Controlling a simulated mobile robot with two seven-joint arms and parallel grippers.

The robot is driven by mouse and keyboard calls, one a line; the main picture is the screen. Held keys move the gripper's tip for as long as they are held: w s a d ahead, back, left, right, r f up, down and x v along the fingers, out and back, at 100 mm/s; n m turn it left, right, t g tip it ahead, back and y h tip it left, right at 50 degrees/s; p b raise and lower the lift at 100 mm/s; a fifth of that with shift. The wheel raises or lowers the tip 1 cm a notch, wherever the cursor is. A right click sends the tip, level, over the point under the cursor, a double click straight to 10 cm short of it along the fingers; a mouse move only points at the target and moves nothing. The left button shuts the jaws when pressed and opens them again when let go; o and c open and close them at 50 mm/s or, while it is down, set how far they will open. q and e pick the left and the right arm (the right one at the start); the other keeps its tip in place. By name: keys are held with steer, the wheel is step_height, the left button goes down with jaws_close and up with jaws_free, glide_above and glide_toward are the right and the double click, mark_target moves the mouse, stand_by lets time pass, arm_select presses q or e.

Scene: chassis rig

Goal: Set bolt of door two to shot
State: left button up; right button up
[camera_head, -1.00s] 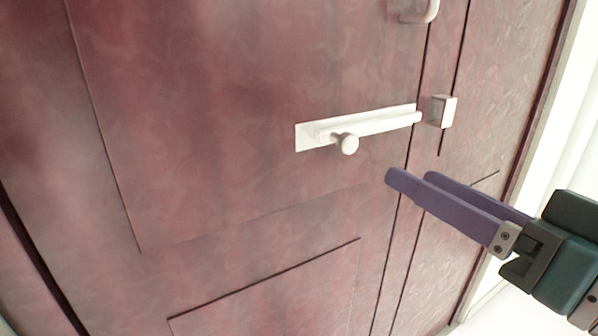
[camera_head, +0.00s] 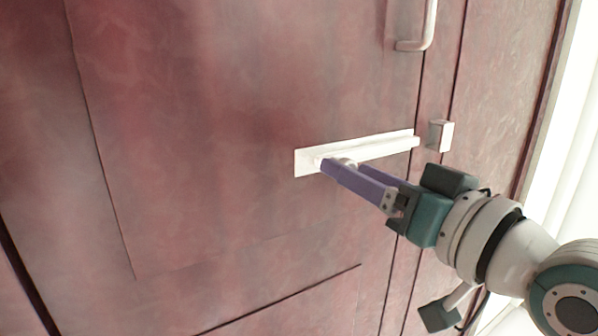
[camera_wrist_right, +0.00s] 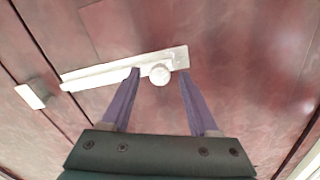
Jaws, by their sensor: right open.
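A white sliding bolt (camera_head: 380,147) sits on its plate on the reddish-brown door (camera_head: 230,90). The bolt's right end is near the keeper (camera_head: 440,135), with a small gap between them in the head view. My right gripper (camera_head: 338,165) is at the bolt's knob, its purple fingers partly hiding it. In the right wrist view the round knob (camera_wrist_right: 160,75) lies between the two open fingertips (camera_wrist_right: 160,71), and I see space on both sides of it. The bolt (camera_wrist_right: 100,75) and the keeper (camera_wrist_right: 34,95) also show there. My left gripper is not in view.
A white pull handle (camera_head: 424,30) stands out from the door above the bolt. The door's edge gap runs between bolt and keeper. A bright white area (camera_head: 570,140) lies at the far right. The door face left of the bolt is clear.

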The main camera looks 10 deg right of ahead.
jaws_close()
stand_by(0.3)
stand_by(1.0)
